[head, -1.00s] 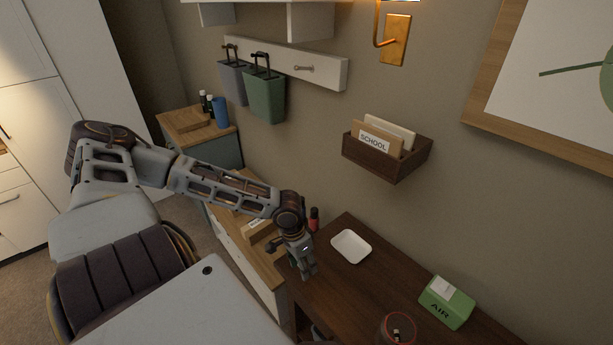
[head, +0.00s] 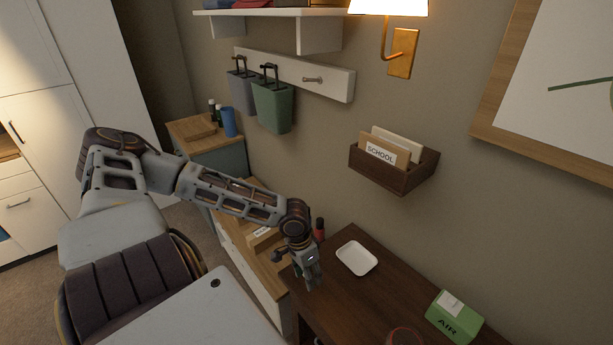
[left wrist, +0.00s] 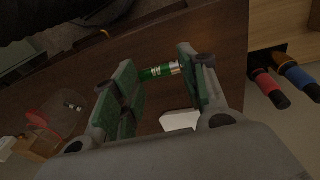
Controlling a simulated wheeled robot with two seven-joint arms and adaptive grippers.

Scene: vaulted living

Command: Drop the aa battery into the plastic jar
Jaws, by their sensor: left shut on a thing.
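My left gripper (head: 312,280) is over the near left end of the dark wooden desk (head: 385,290). In the left wrist view, its green-padded fingers (left wrist: 158,82) are shut on the green aa battery (left wrist: 158,72), which spans the gap between them. The clear plastic jar with a red rim (head: 405,337) is cut off by the bottom edge of the head view. The jar also shows in the left wrist view (left wrist: 58,112), left of the fingers and apart from them, with a small battery-like thing inside. My right gripper is in neither view.
A white dish (head: 357,258) lies on the desk near the wall. A green box marked AIR (head: 455,316) stands to the right. A wooden letter holder (head: 394,166) hangs on the wall above.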

